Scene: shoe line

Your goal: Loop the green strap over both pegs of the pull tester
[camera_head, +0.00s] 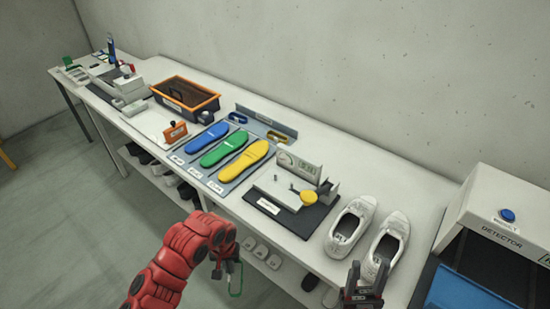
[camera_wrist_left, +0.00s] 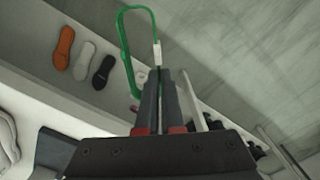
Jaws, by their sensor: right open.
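The green strap (camera_head: 236,280) hangs as a loop below my left gripper (camera_head: 229,258), in front of the table's near edge. In the left wrist view the strap (camera_wrist_left: 125,32) stands out beyond the fingertips (camera_wrist_left: 166,72), its white tag at the tips; the fingers are shut on it. The pull tester (camera_head: 280,193) stands on a dark base on the table, with a grey gauge box behind and a yellow round part at its right. Small dark pegs (camera_head: 292,187) show on its pale top. My right gripper (camera_head: 365,283) is open and empty in front of the white shoes.
Blue, green and yellow insoles (camera_head: 224,149) lie left of the tester; a blue strap (camera_head: 238,118) and a yellow strap (camera_head: 277,136) lie behind them. White shoes (camera_head: 350,228) and the detector (camera_head: 502,235) stand to the right. The table's front edge lies between the strap and the tester.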

